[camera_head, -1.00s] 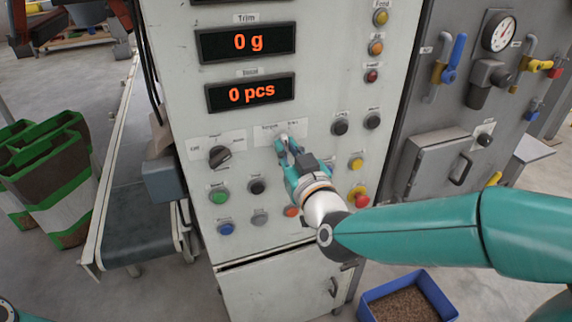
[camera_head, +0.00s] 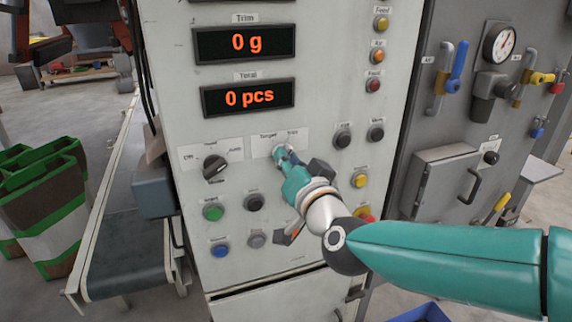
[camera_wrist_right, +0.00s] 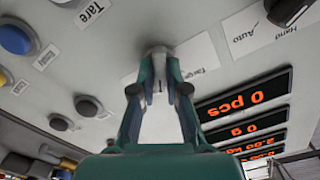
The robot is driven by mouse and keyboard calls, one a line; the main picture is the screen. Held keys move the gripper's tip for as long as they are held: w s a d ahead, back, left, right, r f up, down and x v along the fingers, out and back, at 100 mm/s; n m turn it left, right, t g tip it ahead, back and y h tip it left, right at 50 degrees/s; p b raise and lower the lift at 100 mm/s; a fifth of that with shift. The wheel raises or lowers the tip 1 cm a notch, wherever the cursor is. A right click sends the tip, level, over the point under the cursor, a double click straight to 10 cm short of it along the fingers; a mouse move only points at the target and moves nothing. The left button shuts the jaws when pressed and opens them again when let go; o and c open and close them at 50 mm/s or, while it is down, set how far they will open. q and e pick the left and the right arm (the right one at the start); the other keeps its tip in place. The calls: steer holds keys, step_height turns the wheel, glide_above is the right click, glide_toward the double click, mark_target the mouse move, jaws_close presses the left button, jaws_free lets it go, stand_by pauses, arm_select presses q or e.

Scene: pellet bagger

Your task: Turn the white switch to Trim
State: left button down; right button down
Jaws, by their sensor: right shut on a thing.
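The white switch (camera_head: 279,150) sits on the pale panel below the total display, under a label plate marked Target on the left and, less legibly, Trim on the right (camera_head: 292,134). My right gripper (camera_head: 283,157) is at the switch, with its fingers shut on it. In the right wrist view, the two fingertips (camera_wrist_right: 159,62) close around the whitish switch (camera_wrist_right: 157,49), and the Target label (camera_wrist_right: 205,71) shows beside them. The fingers hide most of the switch, so I cannot tell which label it points to. My left gripper is not in view.
A black selector (camera_head: 215,167) is left of the white switch. A green button (camera_head: 213,212) and a dark button (camera_head: 254,202) sit below. A black button (camera_head: 342,138) and a yellow button (camera_head: 360,180) are to the right. A conveyor (camera_head: 128,245) runs along the left.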

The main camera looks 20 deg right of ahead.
stand_by(0.3)
steer(key=c, duration=1.2)
jaws_free()
steer(key=s, duration=1.2)
steer(key=shift+d+f, duration=0.1)
steer(key=shift+d, duration=0.15)
